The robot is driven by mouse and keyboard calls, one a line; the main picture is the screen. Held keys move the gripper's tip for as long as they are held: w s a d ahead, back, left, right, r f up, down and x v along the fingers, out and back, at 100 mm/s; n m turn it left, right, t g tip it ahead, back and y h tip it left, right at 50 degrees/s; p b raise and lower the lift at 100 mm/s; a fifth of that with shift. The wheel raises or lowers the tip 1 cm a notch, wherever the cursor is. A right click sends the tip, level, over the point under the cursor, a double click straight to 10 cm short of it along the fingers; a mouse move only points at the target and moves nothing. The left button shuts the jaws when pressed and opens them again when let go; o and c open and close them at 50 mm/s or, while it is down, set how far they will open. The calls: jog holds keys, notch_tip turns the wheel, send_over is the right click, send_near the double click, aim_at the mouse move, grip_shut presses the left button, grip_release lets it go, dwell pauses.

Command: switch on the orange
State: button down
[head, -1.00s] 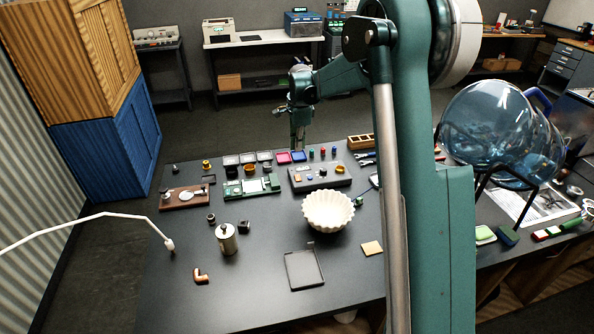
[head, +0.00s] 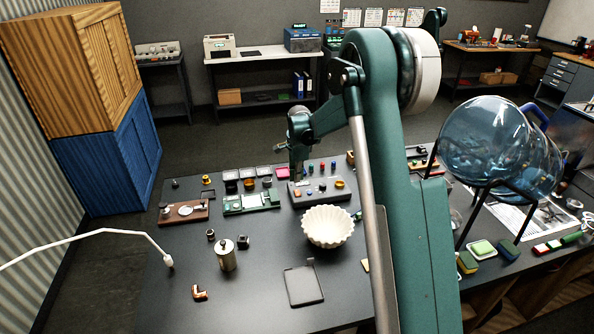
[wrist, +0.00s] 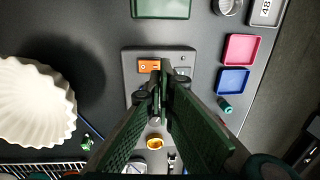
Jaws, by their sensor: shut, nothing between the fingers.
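The orange switch (wrist: 148,66) is a small rocker with markings. It sits on a grey control panel (wrist: 131,62) in the wrist view. The panel also shows in the head view (head: 327,197), near the far side of the dark table. My gripper (wrist: 160,88) is shut and empty, with its fingertips over the panel close beside the orange switch. In the head view my gripper (head: 297,174) is low over the panel's left part. I cannot tell whether the tips touch the panel. The fingers hide part of the panel's middle.
A white fluted bowl (head: 328,227) stands just in front of the panel. A green circuit board (head: 251,203) lies left of it. Pink (wrist: 241,48) and blue (wrist: 233,80) trays lie beyond the panel.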

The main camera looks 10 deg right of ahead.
aim_at(297, 190)
jog(key=shift+w+f, duration=0.15)
jog(key=shift+f, duration=1.05)
jog(key=shift+w+f, duration=0.15)
jog(key=shift+f, duration=1.05)
jog(key=shift+w+f+b, duration=0.15)
jog(key=shift+f+b, duration=0.35)
jog(key=shift+b, duration=0.05)
jog(key=shift+r, duration=0.1)
jog(key=shift+s+r, duration=0.3)
jog(key=shift+s, duration=0.45)
jog(key=shift+r, duration=0.15)
